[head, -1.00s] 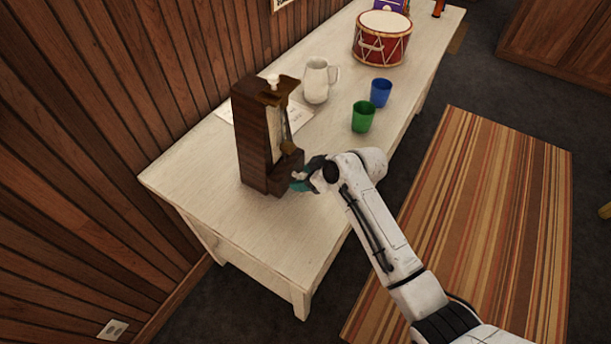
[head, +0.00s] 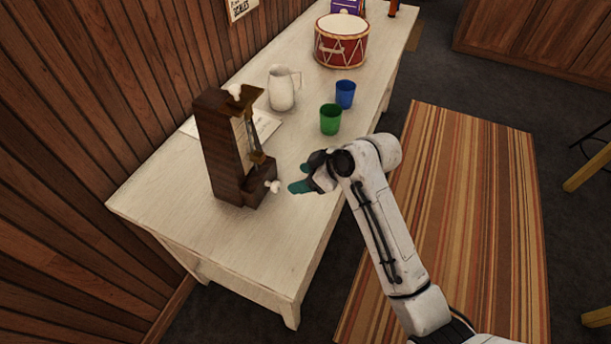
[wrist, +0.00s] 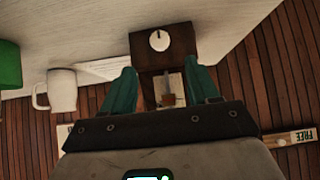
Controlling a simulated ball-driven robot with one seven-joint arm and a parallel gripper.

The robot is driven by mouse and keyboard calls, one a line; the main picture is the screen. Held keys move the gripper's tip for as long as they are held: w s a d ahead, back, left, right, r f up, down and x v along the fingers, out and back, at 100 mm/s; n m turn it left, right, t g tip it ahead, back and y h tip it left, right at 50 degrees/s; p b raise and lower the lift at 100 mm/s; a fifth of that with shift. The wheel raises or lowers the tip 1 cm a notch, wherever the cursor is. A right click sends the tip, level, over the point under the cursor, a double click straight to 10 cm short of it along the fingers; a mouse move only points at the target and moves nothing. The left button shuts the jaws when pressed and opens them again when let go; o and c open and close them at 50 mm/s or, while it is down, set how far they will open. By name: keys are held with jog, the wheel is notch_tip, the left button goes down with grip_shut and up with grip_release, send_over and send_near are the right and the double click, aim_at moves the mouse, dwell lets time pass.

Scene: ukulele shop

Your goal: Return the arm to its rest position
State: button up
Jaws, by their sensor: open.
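My gripper (head: 300,178) is over the front edge of the white table, with its teal fingertips pointing left. It is open and empty. A dark wooden metronome (head: 217,150) stands upright on the table just left of the fingertips, with a gap between them. A small white knob (head: 272,187) sticks out of its lower side, facing my gripper. In the wrist view the metronome (wrist: 150,50) lies beyond and between the two spread teal fingers (wrist: 161,88), its pale round knob facing me.
On the white table (head: 250,250) stand a white pitcher (head: 282,90), a green cup (head: 330,120), a blue cup (head: 345,94) and a red drum (head: 341,42). Paper lies behind the metronome. A wood-panelled wall (head: 80,120) runs along the left. Striped rug (head: 455,220) and open floor lie right.

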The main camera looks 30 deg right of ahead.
jog(key=shift+s+d+r, duration=0.15)
jog(key=shift+s+r, duration=0.05)
dwell(0.4)
jog(key=s+f+m+g+h, duration=0.1)
jog(key=s+f, duration=0.3)
jog(key=s, duration=0.7)
jog(key=s+f+m+g+h, duration=0.2)
jog(key=s+f+m+g, duration=0.1)
jog(key=s, duration=0.8)
jog(key=shift+s+a+f+m, duration=0.35)
jog(key=shift+s+f+m, duration=0.05)
jog(key=shift+f+m, duration=0.4)
jog(key=s+d, duration=0.1)
jog(key=s, duration=0.2)
jog(key=s+d+m+g+h, duration=0.1)
jog(key=s, duration=0.2)
jog(key=s+d+m+g+h, duration=0.1)
jog(key=s+d, duration=0.1)
jog(key=s, duration=0.1)
jog(key=shift+s+d+r, duration=0.1)
jog(key=shift+s+r, duration=0.1)
